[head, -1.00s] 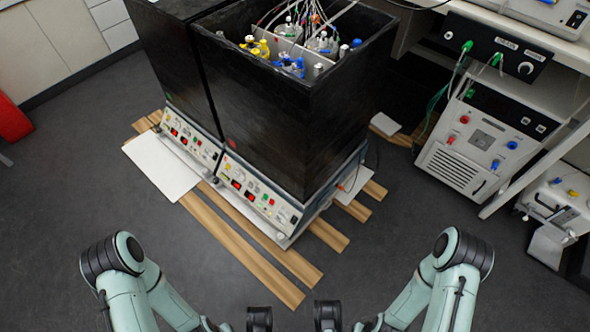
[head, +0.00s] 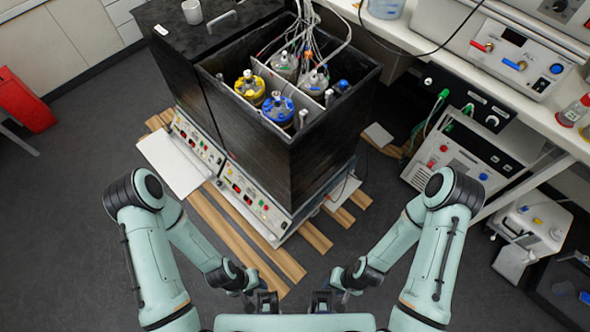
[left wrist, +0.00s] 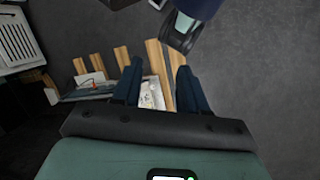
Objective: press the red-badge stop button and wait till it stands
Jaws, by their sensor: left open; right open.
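Two black shaker units stand side by side, each with a pale control panel low on its front: a left panel (head: 198,140) and a right panel (head: 248,195). Both carry small red and other coloured marks. I cannot tell which mark is the red-badge stop button. My left gripper (head: 263,300) is open and empty, low in front of the right unit and apart from its panel. In the left wrist view its two fingers (left wrist: 157,88) stand apart, with floor strips and a pale surface beyond. My right gripper (head: 321,300) is open and empty beside it.
The right unit's open top holds several vessels, including a yellow-capped one (head: 249,86) and a blue-capped one (head: 278,106). Wooden strips (head: 238,237) and a white sheet (head: 170,163) lie around the base. A bench (head: 480,85) with instruments stands at right.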

